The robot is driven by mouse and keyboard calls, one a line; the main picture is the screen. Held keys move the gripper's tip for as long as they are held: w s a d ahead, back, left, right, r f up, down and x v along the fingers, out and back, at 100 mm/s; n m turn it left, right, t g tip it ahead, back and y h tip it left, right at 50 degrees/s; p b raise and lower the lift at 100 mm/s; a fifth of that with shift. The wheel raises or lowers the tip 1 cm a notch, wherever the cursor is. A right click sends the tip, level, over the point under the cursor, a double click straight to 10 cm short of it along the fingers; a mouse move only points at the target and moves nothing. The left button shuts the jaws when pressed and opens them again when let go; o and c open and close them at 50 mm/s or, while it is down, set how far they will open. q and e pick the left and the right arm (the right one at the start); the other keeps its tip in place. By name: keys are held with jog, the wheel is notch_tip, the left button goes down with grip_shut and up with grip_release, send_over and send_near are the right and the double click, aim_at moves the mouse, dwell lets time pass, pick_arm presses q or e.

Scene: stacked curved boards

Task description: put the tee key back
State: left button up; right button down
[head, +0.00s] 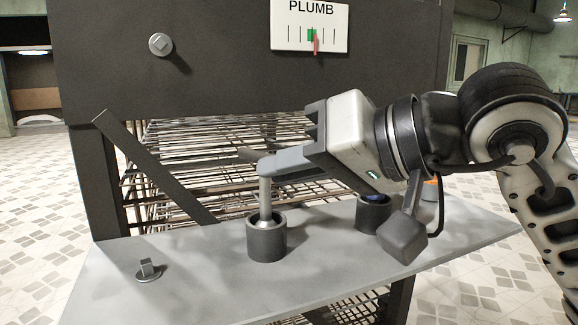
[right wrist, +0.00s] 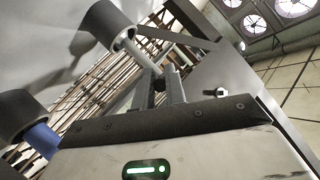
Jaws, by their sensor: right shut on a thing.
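The tee key (head: 265,196) is a grey metal rod, upright, with its lower end inside the mouth of a dark round holder (head: 266,241) on the grey shelf. How deep it sits is hidden by the rim. My right gripper (head: 266,165) is shut on the top of the tee key, coming in from the right. Its fingers hide much of the handle. In the right wrist view the fingers (right wrist: 166,88) grip the key, whose rod (right wrist: 138,55) runs into the holder (right wrist: 107,24). My left gripper is not in view.
A second dark holder (head: 373,214) with a blue item stands right of the first, below my right gripper. A small square stud (head: 148,270) is at the shelf's left. Behind are wire racks and a dark panel with a PLUMB gauge (head: 310,27) and a square-headed bolt (head: 160,44).

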pick_arm(q)
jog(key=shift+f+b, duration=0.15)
jog(key=shift+b, duration=0.35)
pick_arm(e)
jog(key=shift+f, duration=0.5)
jog(key=c, duration=1.4)
grip_release()
jog(key=shift+r, duration=0.1)
jog(key=shift+o, duration=0.2)
jog(key=shift+s+d+r, duration=0.15)
jog(key=shift+d, duration=0.25)
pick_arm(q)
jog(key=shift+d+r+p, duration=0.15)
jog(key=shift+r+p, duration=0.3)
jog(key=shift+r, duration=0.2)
pick_arm(e)
jog(key=v, duration=1.5)
jog(key=shift+s, duration=0.15)
